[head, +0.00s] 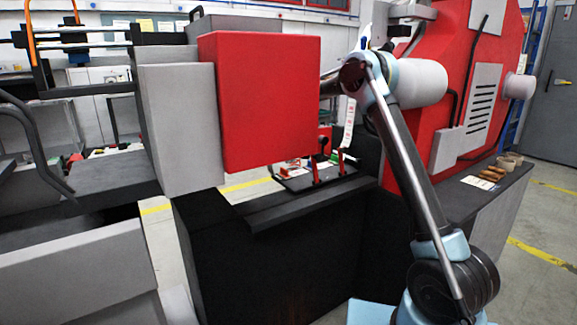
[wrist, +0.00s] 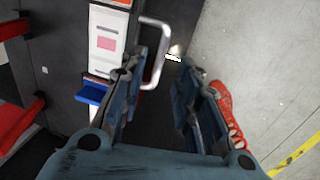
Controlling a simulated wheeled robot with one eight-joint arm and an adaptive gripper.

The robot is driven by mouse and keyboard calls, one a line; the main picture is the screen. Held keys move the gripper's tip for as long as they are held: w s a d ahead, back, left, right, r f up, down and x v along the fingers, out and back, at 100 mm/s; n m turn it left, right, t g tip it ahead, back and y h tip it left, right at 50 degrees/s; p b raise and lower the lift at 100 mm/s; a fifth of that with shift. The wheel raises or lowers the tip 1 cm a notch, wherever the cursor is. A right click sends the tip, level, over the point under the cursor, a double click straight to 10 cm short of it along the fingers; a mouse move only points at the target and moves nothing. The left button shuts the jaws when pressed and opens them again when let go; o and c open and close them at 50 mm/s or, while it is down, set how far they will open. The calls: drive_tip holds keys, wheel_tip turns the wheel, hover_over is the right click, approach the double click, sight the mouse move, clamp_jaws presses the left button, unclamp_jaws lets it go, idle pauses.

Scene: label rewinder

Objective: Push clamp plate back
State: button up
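In the wrist view my gripper (wrist: 168,75) is open, its two blue-grey fingers apart with a dark gap between them. A pale U-shaped handle (wrist: 156,50) shows beside the left finger; I cannot tell whether they touch. A blue block (wrist: 90,93) and a white labelled panel (wrist: 105,40) lie left of the fingers. In the head view a dark plate (head: 300,181) with upright red pieces lies on the machine bench; I cannot tell for sure which part is the clamp plate. My gripper is hidden in the head view, with my arm running behind the red box.
A large red box (head: 262,95) and a grey block (head: 180,125) stand left of my arm. A red machine housing (head: 478,70) stands to the right. Small rolls (head: 490,175) lie on the right bench.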

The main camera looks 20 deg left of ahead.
drive_tip(key=shift+s+d+f, duration=0.1)
drive_tip(key=shift+d+f, duration=0.05)
drive_tip(key=shift+f, duration=0.65)
drive_tip(key=shift+s+d+f, duration=0.1)
drive_tip(key=shift+f, duration=0.7)
drive_tip(key=shift+c, duration=0.6)
clamp_jaws()
